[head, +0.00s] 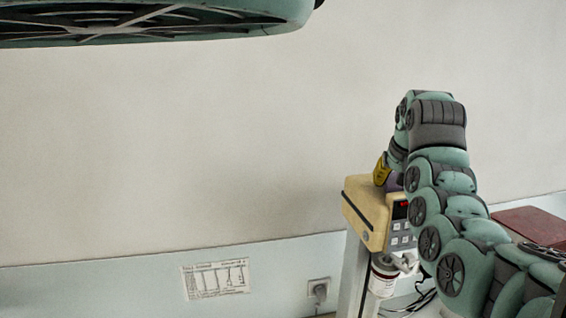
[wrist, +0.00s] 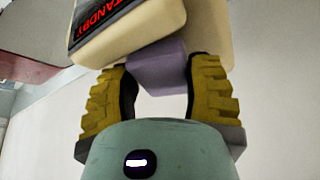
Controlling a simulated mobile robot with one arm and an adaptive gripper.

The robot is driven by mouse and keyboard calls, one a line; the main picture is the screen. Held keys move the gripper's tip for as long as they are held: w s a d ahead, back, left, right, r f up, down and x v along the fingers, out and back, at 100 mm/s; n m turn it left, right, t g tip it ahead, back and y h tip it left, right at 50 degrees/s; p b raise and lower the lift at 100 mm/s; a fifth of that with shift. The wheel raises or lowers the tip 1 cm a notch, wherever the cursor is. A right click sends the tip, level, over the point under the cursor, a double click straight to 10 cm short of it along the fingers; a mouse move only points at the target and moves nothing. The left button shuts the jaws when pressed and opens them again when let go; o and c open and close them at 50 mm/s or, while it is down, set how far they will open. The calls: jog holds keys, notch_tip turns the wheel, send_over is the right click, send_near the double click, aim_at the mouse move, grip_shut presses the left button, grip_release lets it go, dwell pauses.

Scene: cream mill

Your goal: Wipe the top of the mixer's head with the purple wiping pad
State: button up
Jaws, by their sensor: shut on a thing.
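The mixer's head (head: 364,211) is a cream box with a dark seam and a control panel (head: 401,224) with a red display. In the wrist view the head (wrist: 150,38) fills the top, its display reading "STANDBY". My gripper (wrist: 160,82) has yellow ribbed fingers and is shut on the purple wiping pad (wrist: 158,72). The pad is against or very close to the head; contact is not certain. In the head view my gripper (head: 382,170) is at the top of the mixer's head, and only a sliver of the pad shows behind my arm.
A dark red box (head: 535,226) is at the right. A printed sheet (head: 215,279) and a wall socket (head: 319,290) are on the wall at left. The space left of the mixer looks clear.

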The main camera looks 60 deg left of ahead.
jog(key=shift+w+d+f+m+g+h, duration=0.2)
jog(key=shift+d+h, duration=0.1)
jog(key=shift+d, duration=0.1)
jog(key=shift+w+d+f+m+g+h, duration=0.1)
jog(key=shift+w+d+f+h, duration=0.05)
jog(key=shift+d+h, duration=0.2)
jog(key=shift+w+a+f+p, duration=0.1)
jog(key=shift+w+a+p, duration=0.2)
jog(key=shift+a, duration=0.1)
jog(key=shift+w+a+p, duration=0.15)
jog(key=shift+a+p, duration=0.15)
jog(key=shift+a, duration=0.1)
jog(key=shift+a+y, duration=0.25)
jog(key=shift+a, duration=0.5)
jog(key=shift+a, duration=0.1)
notch_tip(320, 180, up, 2)
jog(key=shift+s+r, duration=0.1)
jog(key=shift+a+r, duration=0.1)
jog(key=shift+r, duration=1.95)
jog(key=shift+r+p, duration=0.35)
jog(key=shift+r, duration=1.2)
jog(key=shift+c, duration=0.2)
